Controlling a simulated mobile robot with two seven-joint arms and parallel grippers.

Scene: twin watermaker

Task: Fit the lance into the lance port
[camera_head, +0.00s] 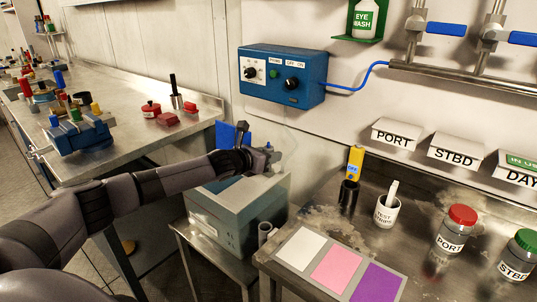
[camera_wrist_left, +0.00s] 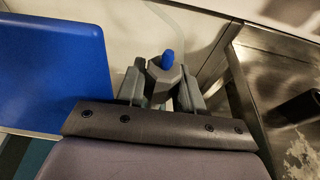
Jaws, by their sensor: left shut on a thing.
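My left gripper (camera_head: 264,158) is above the back of a grey-green box (camera_head: 222,222) in the head view. In the left wrist view the fingers (camera_wrist_left: 160,92) are shut on a grey faceted piece with a blue tip (camera_wrist_left: 168,60), which looks like the lance. Its lower part is hidden by the fingers and wrist. I cannot make out the lance port for certain; the arm and gripper cover part of the box top. My right gripper is not in view.
A blue panel (camera_wrist_left: 52,65) stands close left of the gripper in the wrist view. A blue control box (camera_head: 282,78) is on the wall above. To the right, a steel bench (camera_head: 325,222) holds a black holder (camera_head: 348,196), a white cup (camera_head: 386,214) and jars.

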